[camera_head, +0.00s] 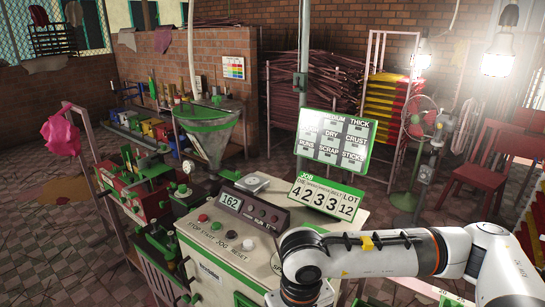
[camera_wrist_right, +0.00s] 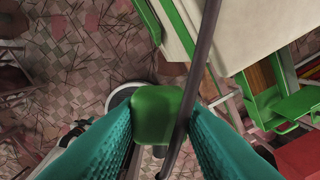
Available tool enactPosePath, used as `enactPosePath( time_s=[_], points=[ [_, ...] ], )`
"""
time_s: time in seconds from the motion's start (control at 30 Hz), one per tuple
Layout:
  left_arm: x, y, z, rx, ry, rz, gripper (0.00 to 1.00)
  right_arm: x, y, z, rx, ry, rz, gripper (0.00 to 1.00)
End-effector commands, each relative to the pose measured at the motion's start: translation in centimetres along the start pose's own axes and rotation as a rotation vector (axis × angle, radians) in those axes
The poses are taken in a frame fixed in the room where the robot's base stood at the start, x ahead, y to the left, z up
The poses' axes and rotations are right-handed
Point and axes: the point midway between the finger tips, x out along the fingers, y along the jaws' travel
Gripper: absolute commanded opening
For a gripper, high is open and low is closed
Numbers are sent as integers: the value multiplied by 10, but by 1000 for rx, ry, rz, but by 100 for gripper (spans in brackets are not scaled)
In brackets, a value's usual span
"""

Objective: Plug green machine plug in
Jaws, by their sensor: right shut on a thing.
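In the right wrist view, my right gripper (camera_wrist_right: 160,128) has its two teal fingers closed on a green plug (camera_wrist_right: 158,112), which sits between the fingertips. A dark cable (camera_wrist_right: 204,60) runs from the top of that view down past the plug, close to the right finger. In the head view, my right arm comes in from the lower right and bends in front of the green-and-cream machine (camera_head: 215,238); the gripper itself is out of that view. No socket can be made out. My left gripper is not in view.
The machine's control panel (camera_head: 247,207) and a job board (camera_head: 327,196) stand close to my arm. A metal hopper (camera_head: 207,135) is behind it. A red chair (camera_head: 490,172) and fan are at the right. Tiled floor (camera_wrist_right: 65,65) shows below the gripper.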

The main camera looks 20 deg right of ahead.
Motion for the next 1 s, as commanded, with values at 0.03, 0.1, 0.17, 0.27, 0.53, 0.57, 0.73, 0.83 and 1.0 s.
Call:
enactPosePath(
  time_s=[0.03, 0.1, 0.17, 0.27, 0.53, 0.57, 0.73, 0.83, 1.0],
  points=[
    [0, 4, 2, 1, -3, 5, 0, 0, 0, 0, 0, -1, 1, 12],
    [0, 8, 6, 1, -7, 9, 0, 0, 0, 0, 0, -1, 1, 12],
    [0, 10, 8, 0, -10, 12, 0, 0, 0, 0, 0, -1, 1, 12],
    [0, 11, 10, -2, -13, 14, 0, 0, 0, 0, 0, -1, 0, 12],
    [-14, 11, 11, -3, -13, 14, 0, -14, 0, 0, 0, -1, 0, 12],
    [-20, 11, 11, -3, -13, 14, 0, -20, 0, 0, 0, -1, 0, 12],
    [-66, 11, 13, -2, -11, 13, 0, -67, 0, 0, 2, -1, 0, 12],
    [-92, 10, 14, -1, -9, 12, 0, -93, 0, 1, 15, -1, 0, 12],
    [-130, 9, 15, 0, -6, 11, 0, -131, -1, 9, 130, 0, -1, 12]
  ],
)
